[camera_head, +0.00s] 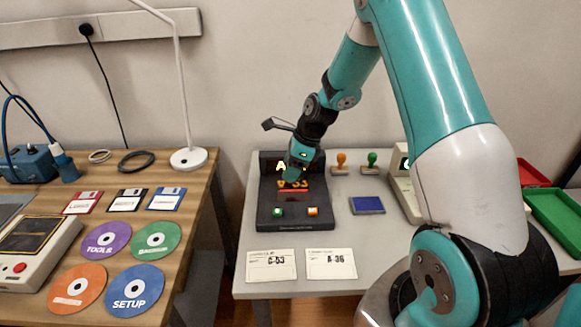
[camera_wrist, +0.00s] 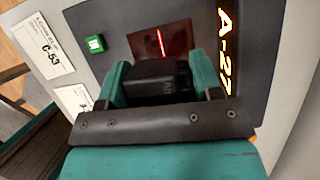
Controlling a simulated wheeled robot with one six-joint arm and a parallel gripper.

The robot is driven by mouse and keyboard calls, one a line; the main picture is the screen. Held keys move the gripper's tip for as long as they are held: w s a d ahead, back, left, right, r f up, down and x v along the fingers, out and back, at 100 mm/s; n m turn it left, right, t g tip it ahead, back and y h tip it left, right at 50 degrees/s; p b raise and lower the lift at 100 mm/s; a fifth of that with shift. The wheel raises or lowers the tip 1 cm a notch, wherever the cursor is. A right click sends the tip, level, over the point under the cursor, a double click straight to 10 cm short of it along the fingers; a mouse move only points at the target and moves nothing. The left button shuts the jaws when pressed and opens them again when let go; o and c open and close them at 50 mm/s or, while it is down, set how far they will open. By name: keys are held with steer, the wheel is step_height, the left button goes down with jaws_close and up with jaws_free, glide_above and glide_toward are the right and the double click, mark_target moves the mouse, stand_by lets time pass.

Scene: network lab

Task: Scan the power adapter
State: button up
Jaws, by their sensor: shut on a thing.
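The power adapter (camera_wrist: 155,80) is a small black block with faint pale marking, held between the two teal fingers of my gripper (camera_wrist: 163,85) in the wrist view. In the head view my gripper (camera_head: 300,172) is over the dark scanner (camera_head: 268,212) and hides the adapter. The scanner's dark red window (camera_wrist: 160,40) shows a bright red line, just beyond the adapter. The display (camera_wrist: 228,52) reads A-27 in amber in the wrist view; my gripper partly covers it in the head view. I cannot tell whether the adapter touches the scanner.
A green button (camera_head: 277,212) and an orange button (camera_head: 313,211) sit on the scanner's front. Cards C-53 (camera_head: 271,265) and A-36 (camera_head: 331,264) lie before it. A blue pad (camera_head: 367,205) and two stamps stand right. Discs and floppies cover the wooden table (camera_head: 200,185) at left.

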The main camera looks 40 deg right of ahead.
step_height(320, 180, up, 6)
steer(key=p, duration=0.5)
steer(key=shift+f, duration=0.1)
